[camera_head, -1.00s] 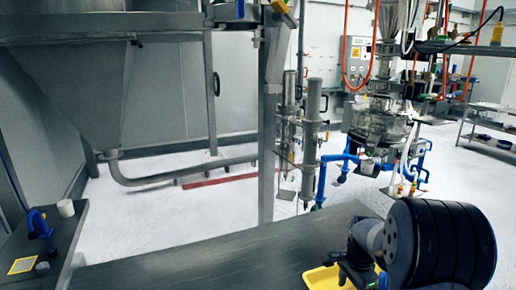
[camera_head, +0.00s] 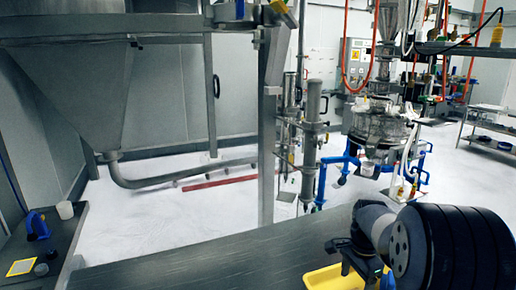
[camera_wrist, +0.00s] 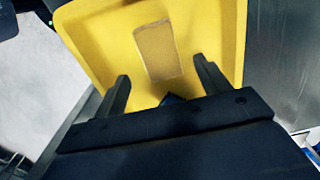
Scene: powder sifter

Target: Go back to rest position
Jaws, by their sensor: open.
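My gripper shows in the wrist view (camera_wrist: 162,92) with its two black fingers apart and nothing between them. It is over a yellow tray (camera_wrist: 205,30), which has a tan rectangular patch (camera_wrist: 157,50) on its inside. In the head view my gripper (camera_head: 350,262) is at the lower right, above the yellow tray (camera_head: 322,279), and is partly hidden by my own arm. The exact gap between gripper and tray is hard to tell.
A grey metal table (camera_head: 200,262) runs along the front, mostly bare to the left of the tray. A side table (camera_head: 62,240) at the left holds a blue-handled tool (camera_head: 37,225) and a white cup (camera_head: 65,210). A metal post (camera_head: 268,130) rises behind the table.

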